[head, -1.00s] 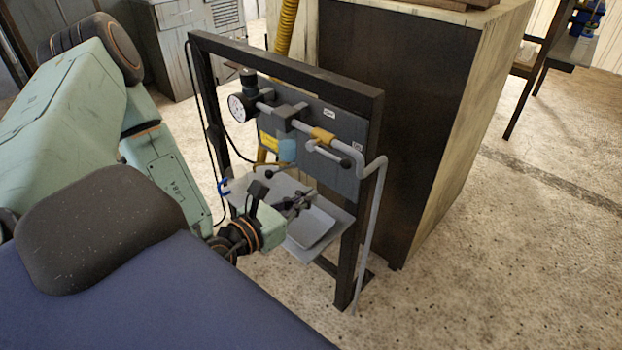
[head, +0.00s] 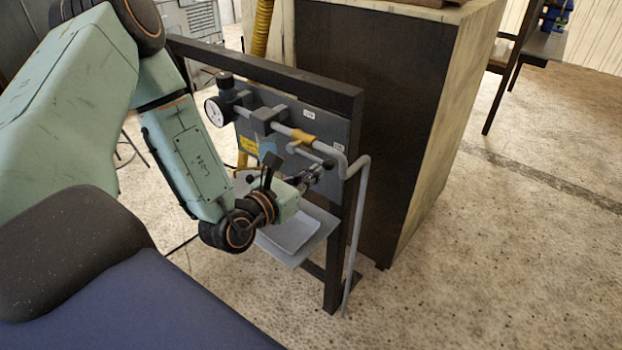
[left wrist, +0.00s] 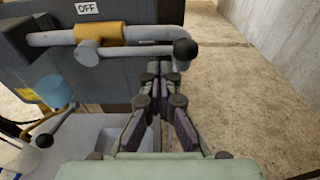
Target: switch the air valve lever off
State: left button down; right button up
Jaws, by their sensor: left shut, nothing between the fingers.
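The air valve has a yellow body (head: 302,137) on a grey pipe, mounted on a dark panel. In the left wrist view its body (left wrist: 98,34) sits below an OFF label (left wrist: 87,8). Its grey lever (left wrist: 135,50) points right, roughly along the pipe, and ends in a black knob (left wrist: 185,49). In the head view the knob (head: 328,163) is just above my left gripper (head: 316,174). In the left wrist view my left gripper (left wrist: 160,72) is shut and empty, its tips just below and left of the knob. I cannot tell whether they touch. My right gripper is out of view.
A dark frame (head: 270,68) surrounds the panel, with a pressure gauge (head: 215,112) at left. A grey shelf (head: 290,236) lies below my gripper. A large box (head: 370,130) stands behind.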

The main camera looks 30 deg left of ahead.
pick_arm(q)
jog(key=shift+r+n, duration=0.5)
jog(key=shift+r, duration=0.25)
